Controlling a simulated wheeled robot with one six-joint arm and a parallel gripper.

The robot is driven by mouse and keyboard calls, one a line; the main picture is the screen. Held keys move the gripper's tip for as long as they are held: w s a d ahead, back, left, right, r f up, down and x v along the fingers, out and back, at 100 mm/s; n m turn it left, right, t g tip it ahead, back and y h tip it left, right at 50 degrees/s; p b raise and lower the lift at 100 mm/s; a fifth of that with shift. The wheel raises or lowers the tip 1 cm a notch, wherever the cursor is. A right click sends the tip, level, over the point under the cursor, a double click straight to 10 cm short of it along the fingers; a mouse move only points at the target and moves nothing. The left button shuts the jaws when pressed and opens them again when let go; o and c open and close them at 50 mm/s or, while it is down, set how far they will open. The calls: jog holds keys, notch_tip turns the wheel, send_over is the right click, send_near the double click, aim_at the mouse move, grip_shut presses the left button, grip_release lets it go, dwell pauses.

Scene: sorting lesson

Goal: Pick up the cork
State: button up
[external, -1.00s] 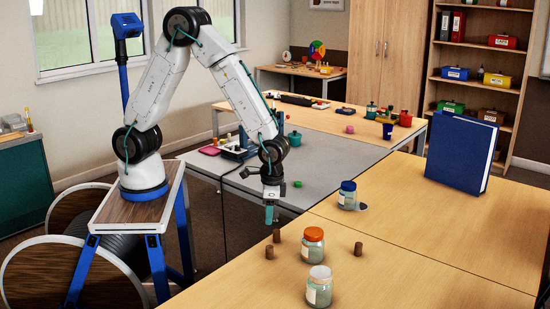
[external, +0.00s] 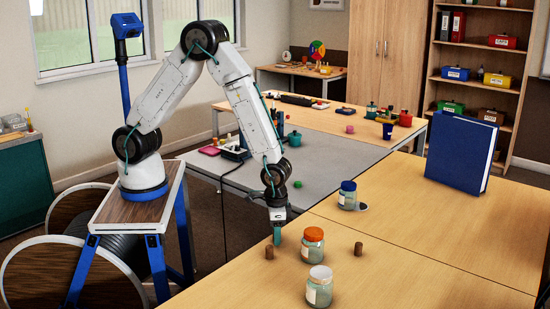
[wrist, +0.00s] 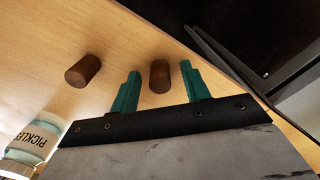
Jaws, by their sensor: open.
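A brown cork (wrist: 159,76) stands between the two teal fingers of my gripper (wrist: 160,68) in the wrist view. The fingers are open, with a gap on each side of the cork. Another cork (external: 358,249) stands to the right, beyond the orange-lidded jar.
An orange-lidded jar (external: 313,245) stands close right of my gripper. A white-lidded jar (external: 319,286) is nearer the camera, and a blue-lidded jar (external: 347,196) is farther back. A blue binder (external: 461,154) stands upright. The table's right side (external: 440,255) is clear.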

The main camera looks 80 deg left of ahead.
grip_shut()
jog(key=shift+r, duration=0.6)
notch_tip(320, 180, up, 2)
jog(key=shift+r, duration=0.1)
jog(key=shift+s+a+r, duration=0.15)
jog(key=shift+s+a, duration=0.05)
jog(key=shift+s, duration=0.45)
jog(key=s+a, duration=0.2)
jog(key=s, duration=0.5)
jog(key=s+a+r, duration=0.1)
jog(key=s+a, duration=0.1)
jog(key=s, duration=0.5)
jog(key=shift+a+r, duration=0.15)
jog(key=shift+a, duration=0.15)
